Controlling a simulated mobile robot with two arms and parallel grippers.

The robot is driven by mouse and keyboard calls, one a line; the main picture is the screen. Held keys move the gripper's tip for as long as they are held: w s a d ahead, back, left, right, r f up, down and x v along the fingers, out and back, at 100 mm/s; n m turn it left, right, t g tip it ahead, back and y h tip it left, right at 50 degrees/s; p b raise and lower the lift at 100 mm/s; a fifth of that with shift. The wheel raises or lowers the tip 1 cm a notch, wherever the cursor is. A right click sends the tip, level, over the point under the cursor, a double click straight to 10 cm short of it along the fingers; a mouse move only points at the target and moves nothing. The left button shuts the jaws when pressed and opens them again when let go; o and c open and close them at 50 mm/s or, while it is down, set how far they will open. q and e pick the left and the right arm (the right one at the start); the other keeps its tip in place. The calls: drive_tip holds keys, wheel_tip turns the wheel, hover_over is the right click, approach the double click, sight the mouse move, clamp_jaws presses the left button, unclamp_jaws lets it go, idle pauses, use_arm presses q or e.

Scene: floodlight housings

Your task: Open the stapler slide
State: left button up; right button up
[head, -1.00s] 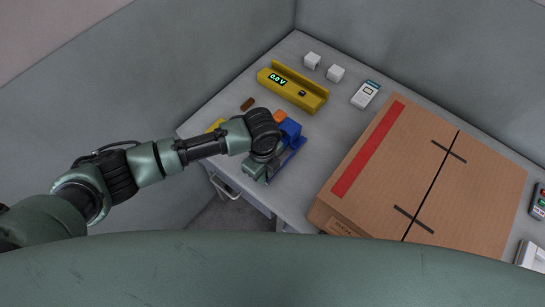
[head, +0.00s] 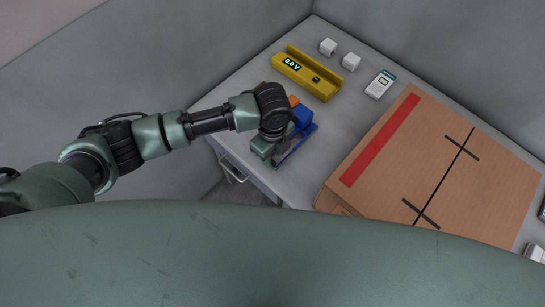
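A blue device with an orange part, which looks like the stapler (head: 304,117), stands near the left front edge of the table. My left gripper (head: 264,150) is at its near left side, and my wrist covers part of it. The fingers are mostly hidden under the wrist, so I cannot tell whether they are open or shut, or whether they touch the stapler. The slide cannot be made out. My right gripper is not in view.
A cardboard box (head: 465,185) with a red stripe fills the right of the table (head: 335,135). Behind the stapler are a yellow tester (head: 318,84) reading 0.0 V, two white blocks (head: 351,62) and a white handheld device (head: 380,85). A drawer handle (head: 232,172) shows below the front edge.

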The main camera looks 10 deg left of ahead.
sight(273, 161)
use_arm(q)
wheel_tip(273, 161, up, 5)
drive_tip(key=shift+r, duration=0.1)
idle(0.6)
